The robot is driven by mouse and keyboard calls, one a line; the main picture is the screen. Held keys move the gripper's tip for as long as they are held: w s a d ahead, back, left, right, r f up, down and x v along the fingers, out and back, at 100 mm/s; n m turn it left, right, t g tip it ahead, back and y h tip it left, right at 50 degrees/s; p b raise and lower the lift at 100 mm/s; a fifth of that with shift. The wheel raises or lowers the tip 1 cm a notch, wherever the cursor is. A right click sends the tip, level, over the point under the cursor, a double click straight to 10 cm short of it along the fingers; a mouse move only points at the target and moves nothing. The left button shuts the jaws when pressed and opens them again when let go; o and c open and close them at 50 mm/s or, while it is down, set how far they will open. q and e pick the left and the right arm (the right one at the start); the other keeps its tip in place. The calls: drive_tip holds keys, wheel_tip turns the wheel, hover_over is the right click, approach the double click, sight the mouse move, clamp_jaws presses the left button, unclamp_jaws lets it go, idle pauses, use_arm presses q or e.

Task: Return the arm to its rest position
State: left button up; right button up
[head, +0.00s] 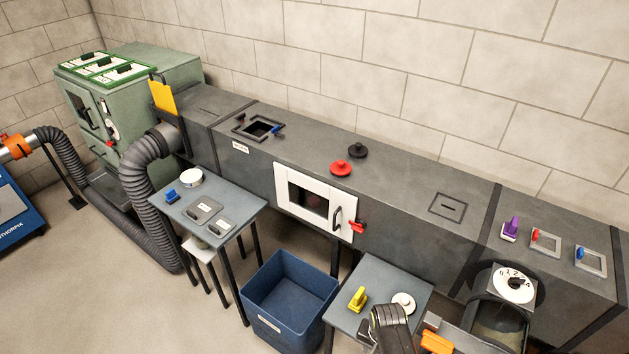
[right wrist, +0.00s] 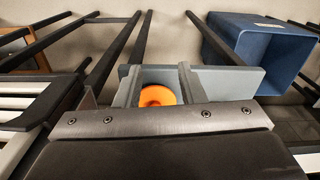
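My right arm (head: 390,325) comes in at the bottom of the head view, in front of the small right table (head: 375,278). At its end I see pale grey parts and an orange part (head: 437,342), cut by the lower picture area. In the right wrist view, two grey fingers (right wrist: 160,85) stand apart beyond a dark plate with screws. A round orange thing (right wrist: 157,96) shows between them; whether they grip it is unclear. My left gripper is not in view.
A yellow brush (head: 357,298) and a white disc (head: 403,302) lie on the right table. A blue bin (head: 290,300) stands left of it and also shows in the wrist view (right wrist: 262,45). The grey duct (head: 400,195) runs behind. Dark table legs cross the wrist view.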

drive_tip(key=s+d+f+n+b, duration=0.2)
drive_tip(key=s+d+f+b, duration=0.2)
drive_tip(key=s+f, duration=0.65)
drive_tip(key=s+d+f+n+b, duration=0.1)
drive_tip(key=s+d+f+b, duration=0.3)
drive_tip(key=s+f, duration=0.65)
drive_tip(key=s+d+f+n+b, duration=0.2)
drive_tip(key=s+d+f, duration=0.4)
drive_tip(key=s+f, duration=0.5)
drive_tip(key=s+b, duration=0.1)
drive_tip(key=s, duration=0.2)
drive_tip(key=shift+s+d+t+h, duration=0.3)
drive_tip(key=shift+d+t+h, duration=0.1)
drive_tip(key=shift+o, duration=0.4)
